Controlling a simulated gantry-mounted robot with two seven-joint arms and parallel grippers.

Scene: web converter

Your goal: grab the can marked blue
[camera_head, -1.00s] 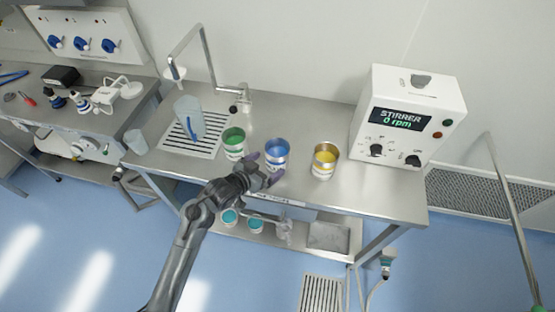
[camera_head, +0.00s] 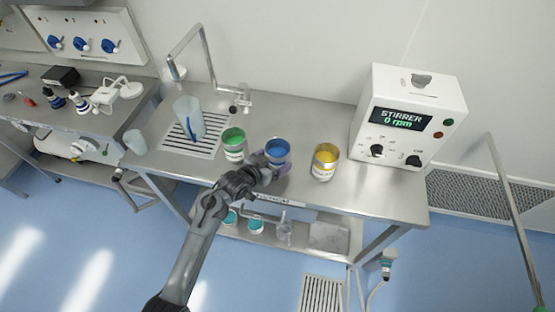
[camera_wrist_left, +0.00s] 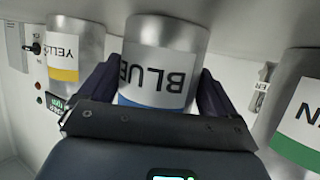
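The can marked blue (camera_head: 278,150) stands upright on the steel bench, with blue inside its open top. In the left wrist view its label reads BLUE (camera_wrist_left: 160,72), upside down. My left gripper (camera_head: 271,164) is at the can's front side, with one finger on either side of it. In the left wrist view the fingers (camera_wrist_left: 158,88) flank the can closely. They look open around it; firm contact cannot be made out. My right gripper is in neither view.
A green can (camera_head: 234,145) stands close on the left and a yellow can (camera_head: 325,161) on the right. A clear jug (camera_head: 188,118) stands on a drain grate. A stirrer box (camera_head: 409,118) is at the right. The bench's front edge (camera_head: 300,203) lies below my wrist.

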